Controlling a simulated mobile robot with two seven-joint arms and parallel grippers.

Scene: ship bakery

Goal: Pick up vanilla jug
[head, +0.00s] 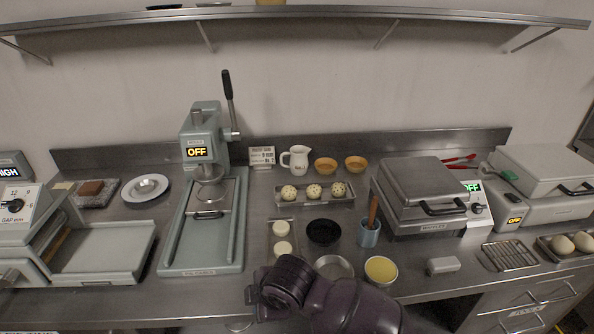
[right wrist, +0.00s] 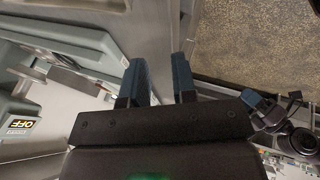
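The white jug (head: 298,159), with a small marking on its front, stands upright at the back of the counter, near the wall. Its handle points left. My right arm comes in at the bottom of the head view, and its wrist end is over the counter's front edge, well in front of the jug. In the right wrist view my right gripper (right wrist: 161,78) has its two blue fingers apart with nothing between them. The jug is not visible in that view.
A small sign (head: 262,156) stands left of the jug and two brown bowls (head: 326,166) to its right. A tray of speckled balls (head: 288,204) lies in front. A press (head: 205,190) stands left, a closed grey appliance (head: 425,188) right. A shelf (head: 300,13) runs above.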

